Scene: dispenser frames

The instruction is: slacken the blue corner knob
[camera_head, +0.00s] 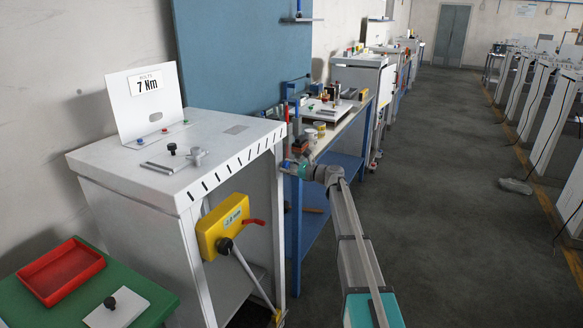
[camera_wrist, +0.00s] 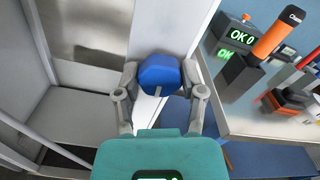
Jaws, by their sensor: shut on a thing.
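The blue corner knob (camera_wrist: 160,73) is in the upper middle of the wrist view, in front of a light grey upright post. My gripper (camera_wrist: 159,80) has one finger on each side of the knob and is shut on it. A pale line runs down the front of the knob. In the head view my gripper (camera_head: 292,166) is at the edge between the white cabinet and the blue-legged bench, and I cannot make out the knob there.
The white cabinet (camera_head: 233,128) carries a "7 Nm" sign (camera_head: 145,84) and a yellow box (camera_head: 222,226) with a red lever. The bench top (camera_wrist: 260,122) at right holds an "OK 0" display (camera_wrist: 241,38) and an orange-handled tool (camera_wrist: 275,37). The grey floor (camera_head: 470,200) at right is largely open.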

